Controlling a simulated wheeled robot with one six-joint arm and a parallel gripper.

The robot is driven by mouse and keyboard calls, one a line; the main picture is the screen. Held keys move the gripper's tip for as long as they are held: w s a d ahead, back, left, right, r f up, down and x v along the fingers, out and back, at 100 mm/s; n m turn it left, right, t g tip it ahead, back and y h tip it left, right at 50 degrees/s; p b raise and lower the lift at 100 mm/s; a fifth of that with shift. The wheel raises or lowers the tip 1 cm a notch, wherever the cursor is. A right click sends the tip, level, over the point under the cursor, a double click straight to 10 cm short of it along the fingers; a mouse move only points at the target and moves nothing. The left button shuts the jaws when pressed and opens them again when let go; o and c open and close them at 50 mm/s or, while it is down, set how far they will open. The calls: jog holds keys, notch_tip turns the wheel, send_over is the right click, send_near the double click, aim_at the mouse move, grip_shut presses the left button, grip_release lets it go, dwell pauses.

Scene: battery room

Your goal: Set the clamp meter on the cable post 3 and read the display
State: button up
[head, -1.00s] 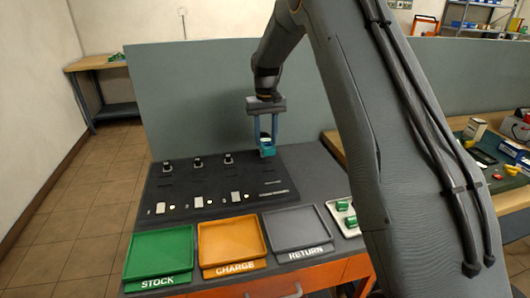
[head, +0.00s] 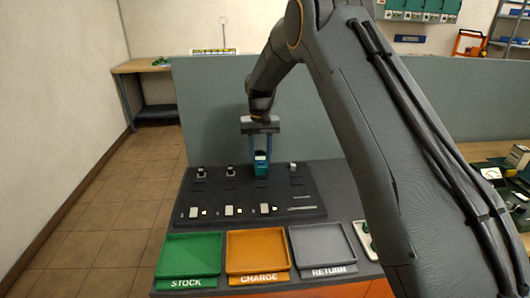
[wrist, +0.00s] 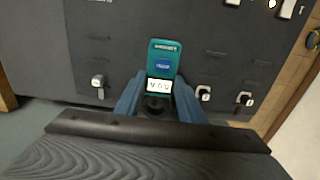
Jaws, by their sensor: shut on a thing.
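My gripper (head: 261,153) is shut on the teal clamp meter (head: 261,169), holding it over the back row of the dark board. The wrist view shows the clamp meter (wrist: 164,48) between the blue fingers (wrist: 157,98), with a lit white display (wrist: 159,86); its characters are too small to read surely. A dark round part shows just below the display. Cable posts stand at left (head: 200,172), left of the meter (head: 231,170) and right of it (head: 293,167). The third place from the left is hidden by the meter; I cannot tell whether its jaw is around a post.
Green STOCK (head: 191,255), orange CHARGE (head: 256,250) and grey RETURN (head: 321,246) trays stand in front of the dark board (head: 315,187). A grey-green partition (head: 210,110) rises behind. A bench with loose items is at right. Small white pieces lie on the board's front.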

aim_at(261, 159)
jog(key=shift+f+b, duration=0.75)
jog(key=shift+f, duration=1.75)
jog(key=shift+f+b, duration=0.4)
jog(key=shift+f, duration=0.15)
jog(key=o, duration=0.9)
jog(key=shift+o, duration=0.2)
jog(key=shift+r+p, duration=1.85)
jog(key=shift+r, duration=3.65)
jog(key=s+d+f+b, duration=0.1)
jog(key=s+d, duration=0.3)
jog(key=s, duration=0.8)
jog(key=s+d+f+t+b, duration=0.1)
jog(key=s+d, duration=0.4)
jog(key=s, duration=0.7)
jog(key=s+d+f+b, duration=0.3)
jog(key=s+d, duration=0.1)
jog(key=s, duration=0.8)
jog(key=shift+d+b, duration=0.15)
jog(key=shift+b, duration=0.2)
